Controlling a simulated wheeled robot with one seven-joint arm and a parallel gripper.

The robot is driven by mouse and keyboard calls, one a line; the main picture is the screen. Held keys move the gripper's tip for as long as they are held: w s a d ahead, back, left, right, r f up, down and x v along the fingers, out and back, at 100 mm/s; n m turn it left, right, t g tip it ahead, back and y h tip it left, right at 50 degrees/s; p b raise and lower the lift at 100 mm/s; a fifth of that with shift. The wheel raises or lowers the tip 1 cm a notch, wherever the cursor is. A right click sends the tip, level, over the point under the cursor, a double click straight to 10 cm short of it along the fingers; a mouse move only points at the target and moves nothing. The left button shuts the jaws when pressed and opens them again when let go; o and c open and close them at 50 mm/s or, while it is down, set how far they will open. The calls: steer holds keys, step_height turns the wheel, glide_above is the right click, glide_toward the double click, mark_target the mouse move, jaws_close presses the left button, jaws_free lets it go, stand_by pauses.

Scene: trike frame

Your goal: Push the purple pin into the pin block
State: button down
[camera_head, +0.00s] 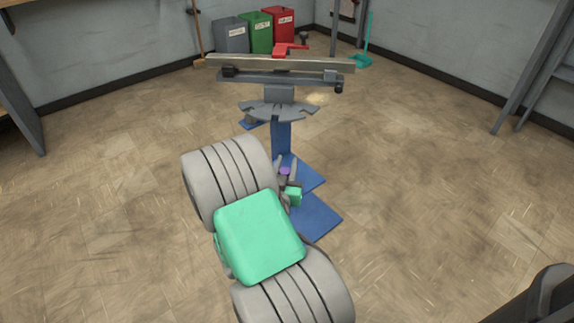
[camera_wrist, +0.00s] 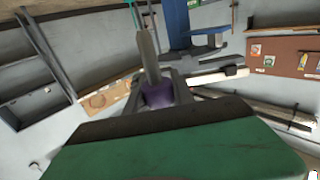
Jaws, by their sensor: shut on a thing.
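My gripper (camera_head: 286,172) is shut on the purple pin (camera_head: 284,171), beside the blue stand at mid picture. In the wrist view the pin's purple part (camera_wrist: 158,95) sits between the two grey fingers, and a grey rod (camera_wrist: 148,57) extends beyond it, away from the wrist. Whether the rod touches anything is not clear. I cannot pick out the pin block for certain in either view. My own grey and mint-green arm hides part of the stand in the head view.
The blue stand (camera_head: 313,218) has flat feet on the floor. Grey, green and red bins (camera_head: 278,28) stand at the back wall.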

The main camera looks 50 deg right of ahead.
steer(key=shift+r+p, duration=1.15)
steer(key=shift+r, duration=0.4)
